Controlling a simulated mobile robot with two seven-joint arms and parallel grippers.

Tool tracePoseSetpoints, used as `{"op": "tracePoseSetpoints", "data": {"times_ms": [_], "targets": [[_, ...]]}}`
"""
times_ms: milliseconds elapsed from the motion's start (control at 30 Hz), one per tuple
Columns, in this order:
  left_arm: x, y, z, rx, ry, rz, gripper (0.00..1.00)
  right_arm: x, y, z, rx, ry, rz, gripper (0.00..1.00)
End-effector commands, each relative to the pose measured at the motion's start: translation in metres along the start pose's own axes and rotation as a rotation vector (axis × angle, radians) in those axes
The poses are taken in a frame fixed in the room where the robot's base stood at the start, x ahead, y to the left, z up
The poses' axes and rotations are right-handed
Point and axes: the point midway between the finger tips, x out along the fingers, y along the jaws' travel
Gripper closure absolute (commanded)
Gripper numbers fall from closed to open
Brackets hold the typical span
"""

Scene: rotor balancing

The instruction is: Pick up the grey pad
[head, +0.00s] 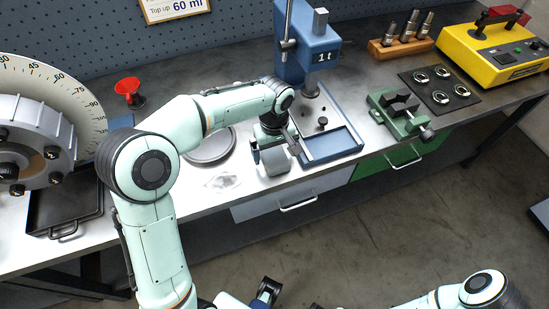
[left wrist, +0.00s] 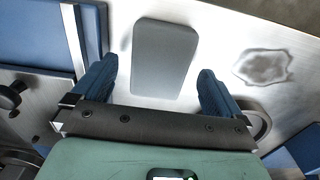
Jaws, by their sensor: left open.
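The grey pad (left wrist: 165,58) is a flat rounded block lying on the pale metal bench top. In the left wrist view it lies between my left gripper's two blue fingers, with a gap on each side. In the head view the pad (head: 272,160) shows below the wrist, partly covered by the gripper. My left gripper (left wrist: 156,72) is open and empty, pointing down over the pad; its height above the bench is hard to judge.
The blue press (head: 308,42) with its blue-rimmed tray (head: 334,158) stands right of the pad. A round metal dish (head: 208,158) and a greyish wet-looking patch (head: 222,181) are to its left. A green vise (head: 400,115) is farther right. The bench's front edge is close.

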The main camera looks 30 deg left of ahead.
Motion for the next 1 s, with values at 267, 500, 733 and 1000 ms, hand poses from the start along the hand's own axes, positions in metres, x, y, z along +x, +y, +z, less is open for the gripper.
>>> {"op": "tracePoseSetpoints", "data": {"times_ms": [267, 500, 733, 1000], "targets": [[0.011, 0.000, 0.000, -0.001, 0.000, 0.001, 0.00, 0.001, 0.000, 0.000, 0.000, 0.000, 0.000, 0.57], [0.011, 0.000, 0.000, -0.001, 0.000, 0.001, 0.52, 0.001, 0.000, 0.000, 0.000, 0.000, 0.000, 0.57], [0.011, 0.000, 0.000, -0.001, 0.000, 0.001, 0.58, 0.001, 0.000, 0.000, 0.000, 0.000, 0.000, 0.57], [-0.001, 0.001, 0.000, 0.000, 0.002, 0.002, 0.58, -0.001, 0.000, 0.000, 0.000, 0.000, 0.000, 0.57]]}}
